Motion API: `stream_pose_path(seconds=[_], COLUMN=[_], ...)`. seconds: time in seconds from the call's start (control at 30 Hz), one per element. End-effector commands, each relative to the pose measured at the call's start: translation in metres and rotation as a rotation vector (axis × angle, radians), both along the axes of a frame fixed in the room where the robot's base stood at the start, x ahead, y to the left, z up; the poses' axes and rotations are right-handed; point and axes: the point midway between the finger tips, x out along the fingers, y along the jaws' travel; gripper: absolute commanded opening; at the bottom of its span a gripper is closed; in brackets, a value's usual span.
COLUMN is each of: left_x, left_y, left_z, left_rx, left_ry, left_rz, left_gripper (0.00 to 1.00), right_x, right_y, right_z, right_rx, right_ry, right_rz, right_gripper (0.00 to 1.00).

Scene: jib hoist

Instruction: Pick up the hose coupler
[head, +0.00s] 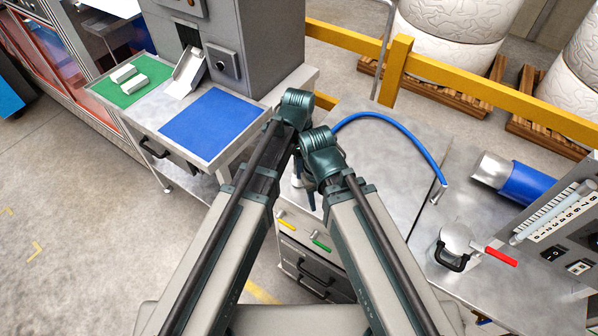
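A blue hose (398,124) arcs across the grey metal bench top (380,175) to the right of my arms. Its right end carries a small pale metal fitting (444,184), which looks like the hose coupler and lies apart from both arms. The hose's left end runs behind my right wrist. My two arms reach forward and meet near the bench's left side. Dark gripper parts (307,184) hang below the wrists, mostly hidden by the arms. I cannot make out either gripper's fingertips, or whether they hold anything.
A lidded round pot (456,240) with a red lever (501,257) and a metal cylinder with a blue band (524,184) are on the right. A yellow rail (450,76) runs behind. A blue mat (211,122) lies on the left bench.

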Motion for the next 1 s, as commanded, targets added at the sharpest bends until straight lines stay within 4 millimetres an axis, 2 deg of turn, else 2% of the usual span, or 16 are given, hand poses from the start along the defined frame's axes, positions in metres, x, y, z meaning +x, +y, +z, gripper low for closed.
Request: stream_pose_path(seconds=[0.03, 0.07, 0.33, 0.73, 1.0], left_x=[0.0001, 0.0001, 0.0001, 0.0002, 0.0002], left_y=[-0.0001, -0.0001, -0.0001, -0.0001, -0.0001], left_z=[-0.0099, -0.0111, -0.0096, -0.0096, -0.0095], left_rx=[0.0, 0.0, 0.0, 0.0, 0.0], left_ry=[0.0, 0.0, 0.0, 0.0, 0.0], left_rz=[0.0, 0.0, 0.0, 0.0, 0.0], left_gripper=[0.73, 0.73, 0.73, 0.01, 0.0], right_x=[0.0, 0.0001, 0.0, 0.0, 0.0], right_y=[0.0, 0.0, 0.0, 0.0, 0.0], right_z=[-0.0099, -0.0111, -0.0096, -0.0096, -0.0096], right_rx=[0.0, 0.0, 0.0, 0.0, 0.0], right_ry=[0.0, 0.0, 0.0, 0.0, 0.0], right_rz=[0.0, 0.0, -0.001, 0.0, 0.0], right_gripper=[0.5, 0.5, 0.5, 0.5, 0.5])
